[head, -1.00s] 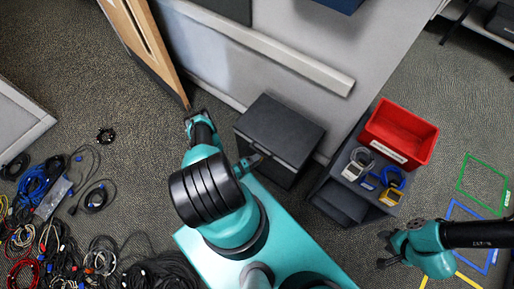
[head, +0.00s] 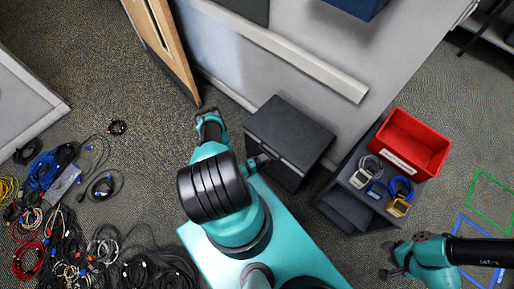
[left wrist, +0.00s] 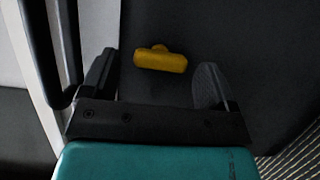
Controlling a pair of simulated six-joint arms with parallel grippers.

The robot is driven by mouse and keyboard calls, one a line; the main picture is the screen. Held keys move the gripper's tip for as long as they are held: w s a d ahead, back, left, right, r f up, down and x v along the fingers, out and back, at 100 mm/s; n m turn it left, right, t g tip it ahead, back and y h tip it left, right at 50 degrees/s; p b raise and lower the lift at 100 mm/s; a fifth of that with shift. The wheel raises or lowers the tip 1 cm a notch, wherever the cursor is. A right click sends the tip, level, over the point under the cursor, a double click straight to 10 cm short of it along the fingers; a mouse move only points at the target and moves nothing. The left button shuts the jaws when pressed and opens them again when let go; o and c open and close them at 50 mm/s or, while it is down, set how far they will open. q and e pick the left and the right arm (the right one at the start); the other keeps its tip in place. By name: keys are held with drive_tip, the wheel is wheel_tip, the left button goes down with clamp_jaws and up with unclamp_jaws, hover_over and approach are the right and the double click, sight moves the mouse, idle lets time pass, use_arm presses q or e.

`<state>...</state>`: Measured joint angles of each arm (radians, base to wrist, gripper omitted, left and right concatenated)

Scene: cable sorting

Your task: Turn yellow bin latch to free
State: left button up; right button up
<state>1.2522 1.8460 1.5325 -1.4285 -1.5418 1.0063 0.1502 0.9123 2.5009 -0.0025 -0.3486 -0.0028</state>
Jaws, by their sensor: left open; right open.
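A yellow latch (left wrist: 160,58) sits on a dark upright panel (left wrist: 175,100) in the left wrist view. Its bar lies nearly level, with a small nub on its upper edge. My left gripper (left wrist: 155,82) is open, with one finger on each side of the latch and no visible contact. In the head view my left gripper (head: 261,160) is at the near left side of a dark grey cabinet (head: 290,135), and the latch is hidden there. My right gripper (head: 389,262) is open and empty above the floor at the lower right. No yellow bin shows clearly.
A red bin (head: 412,137) stands on a dark stand beside small meters (head: 398,207) and a blue cable loop (head: 401,188). Tangled cables (head: 75,240) cover the floor at left. A wooden door edge (head: 165,45) and a grey partition (head: 300,55) rise behind the cabinet.

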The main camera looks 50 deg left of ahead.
use_arm(q)
drive_tip(key=shift+s, duration=0.15)
drive_tip(key=s+a, duration=0.3)
drive_tip(key=s, duration=1.3)
drive_tip(key=shift+s+a, duration=0.2)
drive_tip(key=shift+s, duration=0.2)
